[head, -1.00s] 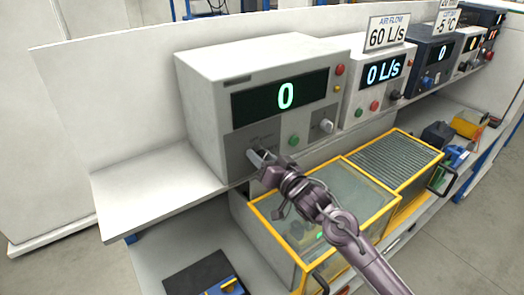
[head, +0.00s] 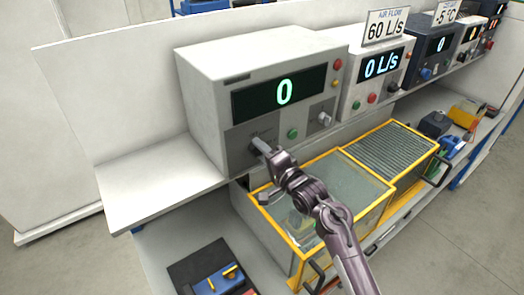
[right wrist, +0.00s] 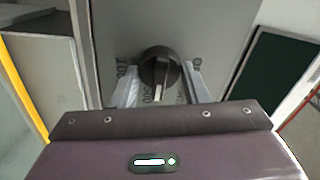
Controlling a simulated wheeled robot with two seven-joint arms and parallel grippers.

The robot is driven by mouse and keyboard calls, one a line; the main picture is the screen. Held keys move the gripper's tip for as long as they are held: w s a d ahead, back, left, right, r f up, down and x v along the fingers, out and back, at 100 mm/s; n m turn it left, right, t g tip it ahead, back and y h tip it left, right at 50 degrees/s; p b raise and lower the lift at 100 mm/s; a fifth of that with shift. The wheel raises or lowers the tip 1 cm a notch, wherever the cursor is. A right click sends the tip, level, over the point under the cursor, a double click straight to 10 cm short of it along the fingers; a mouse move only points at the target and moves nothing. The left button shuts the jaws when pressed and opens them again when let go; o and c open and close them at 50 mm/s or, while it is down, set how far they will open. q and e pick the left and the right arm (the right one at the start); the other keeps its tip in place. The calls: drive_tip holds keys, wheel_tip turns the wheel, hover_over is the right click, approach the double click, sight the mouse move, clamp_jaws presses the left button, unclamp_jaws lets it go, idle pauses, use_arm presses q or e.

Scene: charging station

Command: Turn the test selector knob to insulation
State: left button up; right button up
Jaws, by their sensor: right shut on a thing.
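The test selector knob (right wrist: 159,66) is a round black knob with a pale pointer mark, which points toward the bottom of the right wrist view. My right gripper (right wrist: 161,75) has one finger on each side of it and is shut on it. In the head view my right gripper (head: 262,147) reaches the lower left of the front panel of the large white tester (head: 205,110). Its fingers largely hide the knob there. Printed marks around the knob are partly covered, and I cannot read an insulation label. My left gripper is out of view.
The tester's display (head: 285,90) reads 0. A green button (head: 293,133) and a grey knob (head: 324,118) sit to the right on the same panel. A yellow-framed clear-lidded box (head: 345,185) lies below my right arm. Other instruments stand along the shelf at right.

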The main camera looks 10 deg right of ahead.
drive_tip(key=shift+f+m, duration=0.1)
drive_tip(key=shift+m, duration=0.7)
drive_tip(key=shift+d, duration=0.1)
drive_tip(key=o, duration=1)
drive_tip(key=b+v, duration=0.3)
drive_tip(key=v, duration=0.5)
